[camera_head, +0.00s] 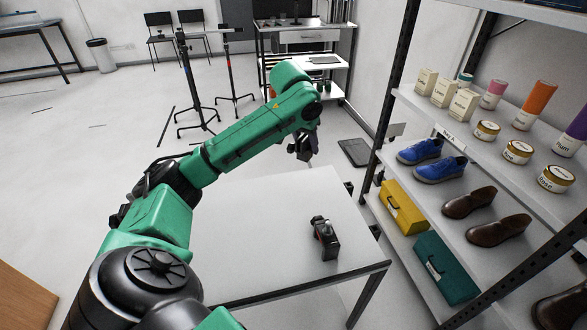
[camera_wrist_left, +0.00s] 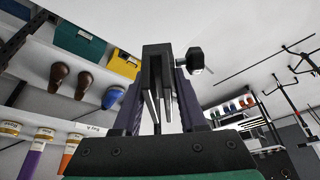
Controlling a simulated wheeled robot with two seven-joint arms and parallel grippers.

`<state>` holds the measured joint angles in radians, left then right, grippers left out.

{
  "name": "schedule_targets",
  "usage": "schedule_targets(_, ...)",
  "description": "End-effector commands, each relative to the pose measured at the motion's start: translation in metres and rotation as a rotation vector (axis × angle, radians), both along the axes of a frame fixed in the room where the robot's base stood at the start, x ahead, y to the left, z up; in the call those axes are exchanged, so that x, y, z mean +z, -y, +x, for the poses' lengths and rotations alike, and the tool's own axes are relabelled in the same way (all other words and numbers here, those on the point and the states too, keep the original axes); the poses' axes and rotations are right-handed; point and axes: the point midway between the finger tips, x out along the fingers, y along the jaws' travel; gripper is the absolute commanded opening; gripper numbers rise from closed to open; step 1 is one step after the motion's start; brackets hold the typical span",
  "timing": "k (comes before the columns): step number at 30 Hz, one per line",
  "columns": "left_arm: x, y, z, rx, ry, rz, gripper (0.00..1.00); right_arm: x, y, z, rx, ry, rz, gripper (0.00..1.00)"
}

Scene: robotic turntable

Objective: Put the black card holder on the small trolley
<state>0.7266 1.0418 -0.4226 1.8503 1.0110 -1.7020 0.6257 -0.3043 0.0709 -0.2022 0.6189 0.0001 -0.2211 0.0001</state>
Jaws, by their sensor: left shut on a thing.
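My left gripper (camera_head: 304,147) hangs beyond the far edge of the white table. In the left wrist view my left gripper (camera_wrist_left: 156,105) is shut on a black, blocky thing (camera_wrist_left: 152,62), which looks like the black card holder; its fine shape is hard to tell. A small black piece (camera_wrist_left: 195,58) shows to the right of the fingers, and I cannot tell whether it is joined. A dark flat platform (camera_head: 355,152) lies on the floor beyond the table, beside the shelf; it may be the small trolley. My right gripper is not in view.
The white table (camera_head: 250,210) bears a black device with a red mark (camera_head: 325,239). A shelf (camera_head: 440,170) with shoes, boxes and jars stands at right. A white wheeled desk (camera_head: 310,46) stands at the back. Black stands (camera_head: 190,90) stand at left, with open floor around them.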

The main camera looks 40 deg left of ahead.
Motion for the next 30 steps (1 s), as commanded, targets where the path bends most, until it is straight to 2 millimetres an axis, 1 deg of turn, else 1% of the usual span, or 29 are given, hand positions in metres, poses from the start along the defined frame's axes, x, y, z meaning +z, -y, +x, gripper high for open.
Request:
schedule_targets(1, -0.02, -0.001, -0.002, 0.001, -0.008, 0.003, 0.0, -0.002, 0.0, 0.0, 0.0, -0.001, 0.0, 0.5)
schedule_targets(3, -0.043, -0.001, -0.002, 0.001, -0.006, 0.002, 0.0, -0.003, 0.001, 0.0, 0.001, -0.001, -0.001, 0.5)
schedule_targets(5, -0.063, -0.001, -0.002, 0.001, -0.005, 0.001, 0.0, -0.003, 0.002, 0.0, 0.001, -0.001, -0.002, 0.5)
schedule_targets(6, -0.076, 0.0, -0.002, 0.0, -0.006, 0.002, 0.0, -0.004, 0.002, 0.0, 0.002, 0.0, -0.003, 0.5)
schedule_targets(9, -0.1, 0.0, -0.001, -0.001, -0.002, 0.001, 0.0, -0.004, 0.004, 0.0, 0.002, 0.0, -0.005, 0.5)
schedule_targets(13, -0.12, 0.0, 0.0, 0.0, 0.0, 0.0, 0.0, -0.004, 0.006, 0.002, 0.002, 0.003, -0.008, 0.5)
schedule_targets(18, -0.152, 0.0, -0.001, 0.0, 0.001, 0.0, 0.0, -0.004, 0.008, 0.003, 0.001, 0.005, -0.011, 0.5)
schedule_targets(20, -0.157, 0.0, 0.0, 0.0, 0.002, 0.0, 0.0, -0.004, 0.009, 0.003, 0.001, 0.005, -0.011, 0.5)
schedule_targets(27, -0.157, 0.0, 0.0, -0.001, 0.002, 0.0, 0.0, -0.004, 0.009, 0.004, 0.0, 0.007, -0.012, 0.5)
schedule_targets(28, -0.158, 0.0, 0.0, -0.001, 0.001, 0.0, 0.53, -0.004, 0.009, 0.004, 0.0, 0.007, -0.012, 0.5)
schedule_targets(29, -0.158, 0.0, 0.0, -0.001, 0.001, 0.0, 0.64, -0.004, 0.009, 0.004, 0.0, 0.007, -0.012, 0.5)
schedule_targets(30, -0.158, 0.0, 0.0, -0.001, 0.001, 0.001, 0.71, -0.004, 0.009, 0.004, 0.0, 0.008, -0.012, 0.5)
